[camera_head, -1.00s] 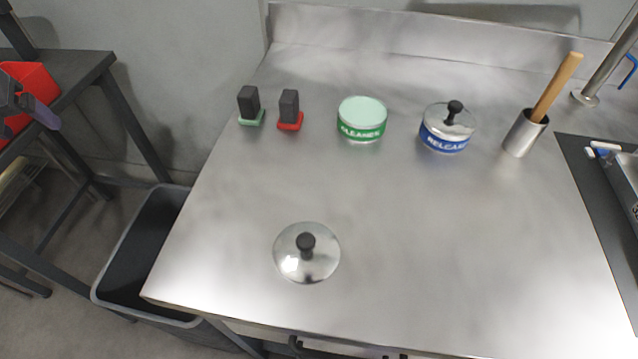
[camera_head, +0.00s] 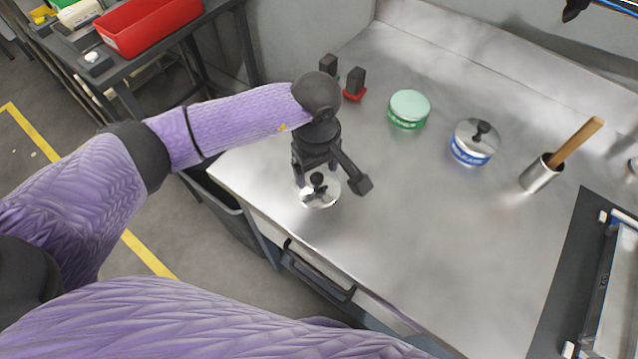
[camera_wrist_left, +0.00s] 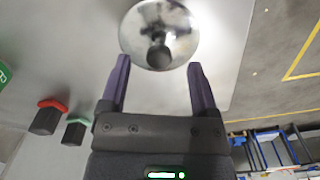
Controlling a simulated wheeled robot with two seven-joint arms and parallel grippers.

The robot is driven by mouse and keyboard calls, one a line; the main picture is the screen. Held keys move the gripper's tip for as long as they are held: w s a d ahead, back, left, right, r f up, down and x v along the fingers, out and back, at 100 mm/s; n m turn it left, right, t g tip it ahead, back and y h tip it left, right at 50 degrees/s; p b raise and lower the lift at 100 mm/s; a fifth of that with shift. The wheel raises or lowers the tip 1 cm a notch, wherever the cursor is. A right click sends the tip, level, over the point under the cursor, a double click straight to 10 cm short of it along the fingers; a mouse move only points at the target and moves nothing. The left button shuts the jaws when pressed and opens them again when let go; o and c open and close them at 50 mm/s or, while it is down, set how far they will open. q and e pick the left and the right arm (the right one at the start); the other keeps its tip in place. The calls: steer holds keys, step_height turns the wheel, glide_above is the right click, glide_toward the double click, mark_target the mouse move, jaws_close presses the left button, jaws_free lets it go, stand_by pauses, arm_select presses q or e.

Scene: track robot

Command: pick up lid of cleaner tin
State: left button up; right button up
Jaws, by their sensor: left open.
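The lid (camera_head: 322,194) is a round, shiny metal disc with a black knob, lying on the steel counter near its front left edge. It also shows in the left wrist view (camera_wrist_left: 150,30), just beyond the fingertips. My left gripper (camera_head: 312,180) is above the lid and partly covers it in the head view. In the left wrist view its two purple fingers (camera_wrist_left: 158,64) are apart, with the knob between and slightly past their tips. Nothing is held. The green cleaner tin (camera_head: 409,110) stands without this lid farther back. My right gripper is not in view.
A blue tin (camera_head: 472,142) with its lid on and a metal cup (camera_head: 541,173) with a wooden handle stand to the right. Two black-handled brushes (camera_head: 354,83) stand at the back left. A red bin (camera_head: 150,22) sits on the side table. The counter's middle is clear.

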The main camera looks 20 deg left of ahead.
mark_target(317, 177)
arm_select(q)
step_height(317, 177, down, 3)
steer(key=shift+f, duration=0.1)
steer(key=shift+c, duration=0.3)
jaws_close()
